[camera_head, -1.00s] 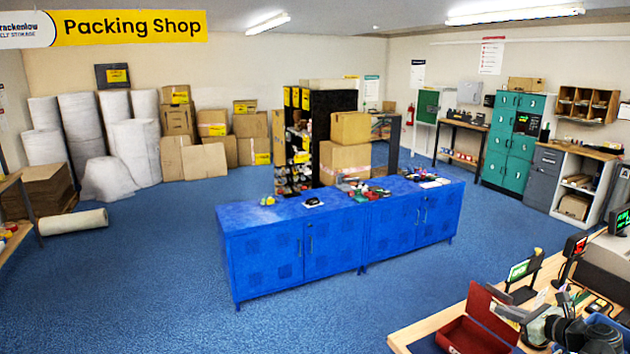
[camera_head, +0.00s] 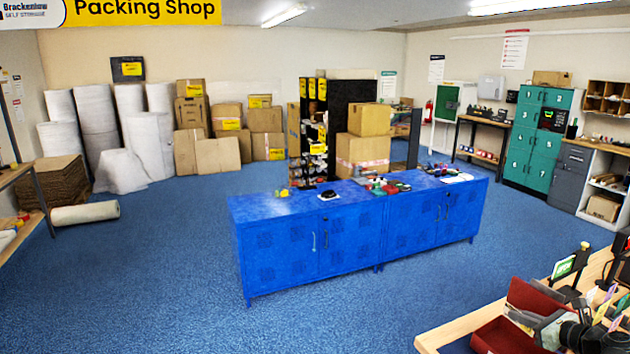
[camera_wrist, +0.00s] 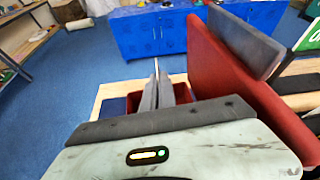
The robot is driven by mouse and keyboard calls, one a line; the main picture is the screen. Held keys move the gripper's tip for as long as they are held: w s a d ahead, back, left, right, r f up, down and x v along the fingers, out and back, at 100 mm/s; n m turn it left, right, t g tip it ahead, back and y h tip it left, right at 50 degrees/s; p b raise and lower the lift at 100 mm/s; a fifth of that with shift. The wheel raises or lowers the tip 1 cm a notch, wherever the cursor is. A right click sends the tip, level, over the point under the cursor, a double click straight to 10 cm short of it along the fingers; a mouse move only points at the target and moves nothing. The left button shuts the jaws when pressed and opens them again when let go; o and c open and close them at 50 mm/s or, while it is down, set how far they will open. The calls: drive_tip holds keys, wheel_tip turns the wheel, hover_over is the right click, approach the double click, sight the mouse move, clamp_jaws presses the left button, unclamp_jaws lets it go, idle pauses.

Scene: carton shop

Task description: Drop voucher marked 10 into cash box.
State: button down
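The red cash box (camera_head: 500,337) stands on the wooden counter at lower right in the head view, its red lid (camera_head: 530,298) raised. In the wrist view the lid (camera_wrist: 215,75) rises right of my gripper, and part of the red box (camera_wrist: 181,88) shows behind the fingers. My gripper (camera_wrist: 157,88) has its two grey fingers close together over the box area. A thin pale slip (camera_wrist: 156,66), seen edge-on, stands out past the fingertips, apparently pinched between them. Its marking cannot be read. The number 10 is not visible on anything.
Coloured slips (camera_head: 612,297) and a small green-screened stand (camera_head: 564,267) are beside the box on the counter (camera_head: 450,335). Blue cabinets (camera_head: 345,240) with small items on top stand mid-room. Open blue floor lies between cabinets and counter.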

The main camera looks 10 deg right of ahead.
drive_tip(key=shift+f+b, duration=0.35)
drive_tip(key=shift+f, duration=0.45)
drive_tip(key=shift+s+r, duration=0.1)
drive_tip(key=c, duration=1.6)
unclamp_jaws()
drive_tip(key=p+v, duration=0.3)
drive_tip(key=v, duration=0.4)
drive_tip(key=shift+s+r, duration=0.2)
drive_tip(key=shift+s, duration=0.1)
drive_tip(key=shift+d, duration=0.1)
